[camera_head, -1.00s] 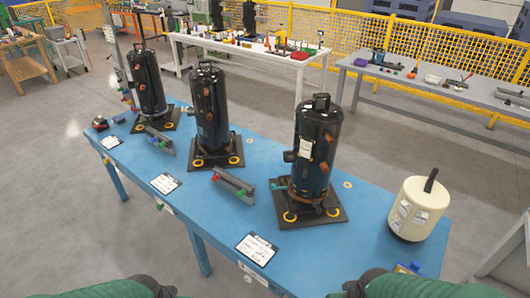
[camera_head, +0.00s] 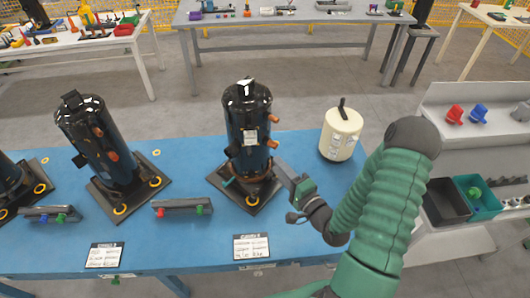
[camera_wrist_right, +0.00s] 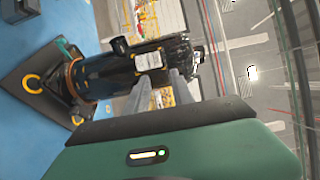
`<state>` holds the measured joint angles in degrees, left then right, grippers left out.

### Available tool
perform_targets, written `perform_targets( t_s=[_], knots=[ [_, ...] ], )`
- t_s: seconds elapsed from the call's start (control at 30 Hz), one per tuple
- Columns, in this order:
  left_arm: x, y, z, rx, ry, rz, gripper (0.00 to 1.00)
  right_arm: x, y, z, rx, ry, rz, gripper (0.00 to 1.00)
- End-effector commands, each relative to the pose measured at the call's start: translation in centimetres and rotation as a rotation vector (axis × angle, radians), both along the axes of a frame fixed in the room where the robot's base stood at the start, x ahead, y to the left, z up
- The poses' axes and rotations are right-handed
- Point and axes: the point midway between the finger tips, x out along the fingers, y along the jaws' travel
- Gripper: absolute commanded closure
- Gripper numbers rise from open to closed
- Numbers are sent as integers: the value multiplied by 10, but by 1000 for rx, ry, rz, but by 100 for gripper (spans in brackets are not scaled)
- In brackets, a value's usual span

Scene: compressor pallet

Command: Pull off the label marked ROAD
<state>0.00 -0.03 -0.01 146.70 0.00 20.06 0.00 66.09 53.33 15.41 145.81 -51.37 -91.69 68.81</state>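Three black compressors stand on the blue table (camera_head: 200,250). The right one (camera_head: 247,120) carries a white label (camera_head: 250,137) on its front, which also shows in the right wrist view (camera_wrist_right: 148,61). Another white patch (camera_head: 245,84) is at its top. The cream tank (camera_head: 340,132) to the right also bears white labels (camera_head: 335,146). The print is too small to read, so I cannot tell which says ROAD. My right gripper (camera_head: 282,168) is beside the right compressor, at its lower right. In the right wrist view its two fingers (camera_wrist_right: 164,92) are apart and look empty, near the label. My left gripper is out of view.
The middle compressor (camera_head: 104,140) stands to the left. Clipboards (camera_head: 251,246) and a grey fixture (camera_head: 183,207) lie along the table's front. Bins (camera_head: 476,200) stand on a side table at right. Free blue surface lies between the right compressor and the cream tank.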

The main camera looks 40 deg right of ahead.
Motion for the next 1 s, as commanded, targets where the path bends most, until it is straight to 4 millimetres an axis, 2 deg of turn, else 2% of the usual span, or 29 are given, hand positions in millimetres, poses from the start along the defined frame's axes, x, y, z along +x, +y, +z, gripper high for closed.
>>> perform_targets(
  t_s=[0.03,0.17,0.2,0.23,0.4,0.6,0.77,1.0],
  knots=[
    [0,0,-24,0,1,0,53,10,1,-11,-8,-4,4,71],
    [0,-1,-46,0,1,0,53,43,3,-8,-12,-3,5,71],
    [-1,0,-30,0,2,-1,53,52,4,2,-8,1,5,71],
    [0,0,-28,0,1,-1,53,60,4,2,-7,1,5,71],
    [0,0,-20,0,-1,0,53,100,3,4,-8,1,4,71],
    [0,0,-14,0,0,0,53,137,-1,2,-8,2,2,71],
    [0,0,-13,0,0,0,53,149,-3,1,-8,3,1,71],
    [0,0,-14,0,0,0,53,150,-4,0,-9,4,0,71]
  ],
)
